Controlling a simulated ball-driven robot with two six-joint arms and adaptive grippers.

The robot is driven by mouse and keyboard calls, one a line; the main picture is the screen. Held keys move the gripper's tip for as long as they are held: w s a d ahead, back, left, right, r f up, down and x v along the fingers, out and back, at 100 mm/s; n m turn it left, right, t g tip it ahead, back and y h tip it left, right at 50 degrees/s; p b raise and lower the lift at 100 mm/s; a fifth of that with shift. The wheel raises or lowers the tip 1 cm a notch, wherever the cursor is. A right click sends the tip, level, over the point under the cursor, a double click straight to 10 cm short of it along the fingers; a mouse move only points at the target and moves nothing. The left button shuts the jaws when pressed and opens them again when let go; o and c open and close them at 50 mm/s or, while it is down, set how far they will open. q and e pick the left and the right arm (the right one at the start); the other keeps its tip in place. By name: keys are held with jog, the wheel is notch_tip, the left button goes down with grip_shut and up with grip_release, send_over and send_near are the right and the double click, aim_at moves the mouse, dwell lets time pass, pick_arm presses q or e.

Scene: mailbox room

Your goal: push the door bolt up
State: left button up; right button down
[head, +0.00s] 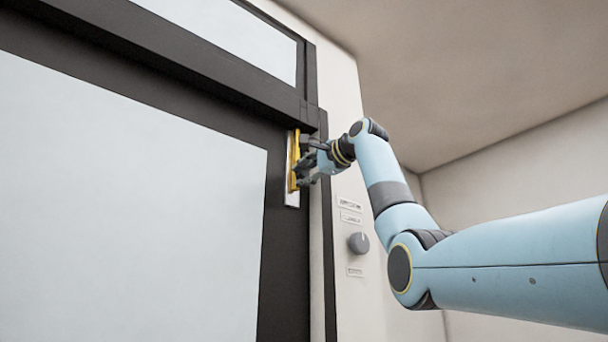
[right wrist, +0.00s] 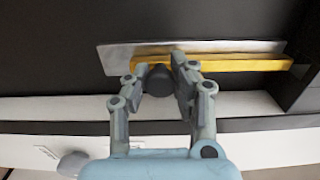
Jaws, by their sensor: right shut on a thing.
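The door bolt is a yellow bar (head: 294,172) on a silver plate (head: 292,199), fixed upright near the right edge of the dark door frame. In the right wrist view the yellow bar (right wrist: 240,64) lies sideways along the silver plate (right wrist: 125,58), with a dark round knob (right wrist: 158,82) sticking out from it. My right gripper (head: 303,162) is at the bolt, its fingers on both sides of the knob, shut on it; the fingers also show in the right wrist view (right wrist: 159,76). The bar's upper end is close beneath the dark header. My left gripper is out of view.
The dark header beam (head: 200,72) runs above the door's pale panel (head: 120,190). On the wall right of the door are a round grey knob (head: 358,242) and small label plates (head: 350,204). The space further right, beyond my right arm, looks clear.

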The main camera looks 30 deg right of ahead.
aim_at(298, 160)
jog(key=shift+r, duration=2.5)
jog(key=c, duration=1.1)
grip_release()
jog(key=shift+o, duration=0.3)
jog(key=shift+s, duration=0.1)
jog(key=s+d, duration=0.1)
jog(key=s, duration=1.1)
